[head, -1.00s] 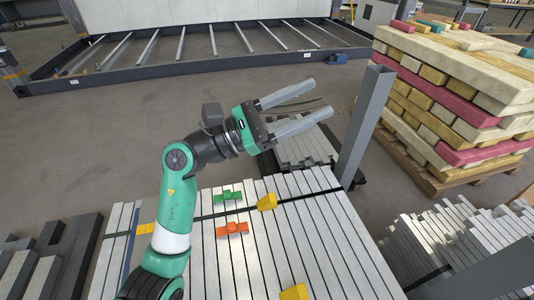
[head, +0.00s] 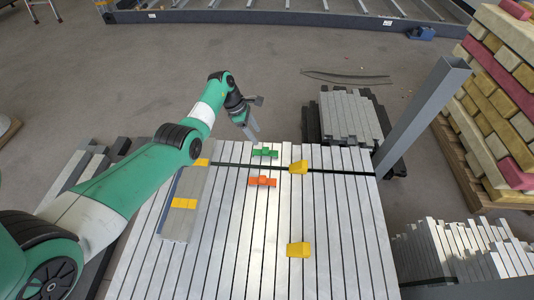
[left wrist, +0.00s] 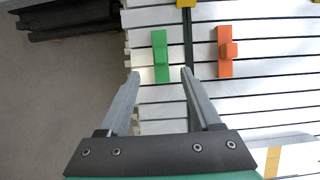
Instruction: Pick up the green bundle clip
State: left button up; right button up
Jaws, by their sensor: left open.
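The green bundle clip (head: 265,153) lies on the pale slatted bundle (head: 330,225), near its far edge and by the dark strap. In the left wrist view the green clip (left wrist: 160,55) lies just beyond the two fingertips, between their lines. My left gripper (head: 254,131) is above the far edge of the bundle, a little up and left of the clip in the head view. In the left wrist view its fingers (left wrist: 160,74) are apart with nothing between them. My right gripper is not in view.
An orange clip (head: 262,181) lies close to the green one. Yellow pieces (head: 299,167) (head: 299,249) sit on the bundle to the right. A grey upright post (head: 422,115) stands at the bundle's right far corner. A stack of coloured blocks (head: 505,100) is further right.

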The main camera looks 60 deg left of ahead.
aim_at(265, 149)
pick_arm(q)
jog(key=b+x, duration=0.1)
jog(key=x, duration=0.1)
jog(key=b+x, duration=0.1)
jog(key=shift+f, duration=0.45)
jog(key=shift+d, duration=0.1)
jog(key=shift+w, duration=0.1)
jog(key=b+x, duration=0.5)
jog(key=shift+f, duration=0.3)
jog(key=shift+r, duration=0.15)
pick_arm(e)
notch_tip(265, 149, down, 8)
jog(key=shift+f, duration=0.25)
pick_arm(q)
grip_shut()
